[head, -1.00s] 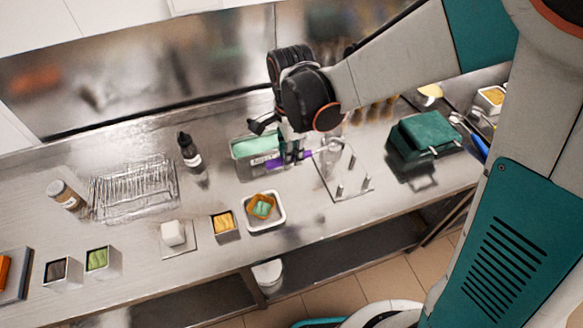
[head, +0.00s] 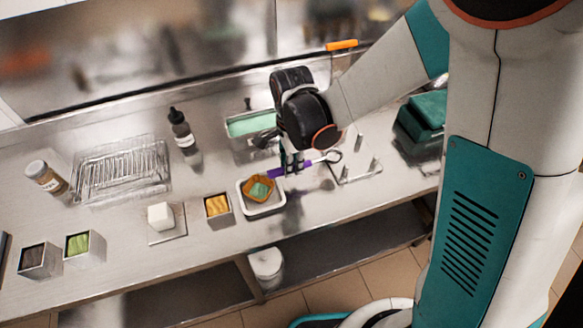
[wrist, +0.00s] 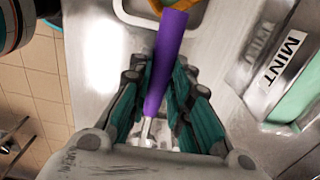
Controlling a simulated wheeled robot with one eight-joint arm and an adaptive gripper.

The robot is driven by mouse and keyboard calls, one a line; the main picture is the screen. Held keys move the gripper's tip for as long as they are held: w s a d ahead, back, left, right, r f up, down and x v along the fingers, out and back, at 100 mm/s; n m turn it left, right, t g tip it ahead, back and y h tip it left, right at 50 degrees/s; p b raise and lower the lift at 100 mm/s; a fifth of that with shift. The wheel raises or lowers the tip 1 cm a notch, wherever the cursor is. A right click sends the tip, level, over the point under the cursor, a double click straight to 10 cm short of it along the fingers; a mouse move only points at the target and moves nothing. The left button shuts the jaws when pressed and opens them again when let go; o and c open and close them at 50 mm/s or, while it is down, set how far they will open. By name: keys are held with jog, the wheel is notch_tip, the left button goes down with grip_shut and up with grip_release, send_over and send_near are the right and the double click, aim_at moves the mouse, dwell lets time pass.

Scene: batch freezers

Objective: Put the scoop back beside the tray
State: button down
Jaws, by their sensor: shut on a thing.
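The scoop has a purple handle (wrist: 166,62) and a metal ring-like end (head: 333,156). My gripper (head: 291,168) is shut on the scoop and holds it level above the counter, its purple end pointing left towards the tray. In the wrist view the handle runs between the teal fingers of my gripper (wrist: 160,95). The small white tray (head: 279,201) stands on the counter just left of and below my gripper, with an orange cup (head: 250,190) holding green contents in it. Whether the scoop touches anything below is unclear.
A metal tub labelled MINT (wrist: 262,85) stands close behind my gripper. An orange-filled tin (head: 217,206), a white block (head: 160,216) and a dark bottle (head: 181,130) are to the left. A metal plate with pegs (head: 362,170) is at right. Counter front of the plate is clear.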

jog(key=shift+f, duration=0.1)
jog(key=shift+f, duration=0.1)
jog(key=shift+f+b, duration=0.35)
jog(key=shift+f, duration=0.2)
jog(key=c, duration=1.5)
grip_release()
jog(key=shift+r, duration=0.1)
jog(key=shift+r+p, duration=0.35)
jog(key=shift+r, duration=0.1)
notch_tip(320, 180, up, 12)
jog(key=p, duration=0.2)
jog(key=shift+r+p, duration=0.15)
jog(key=shift+p, duration=0.25)
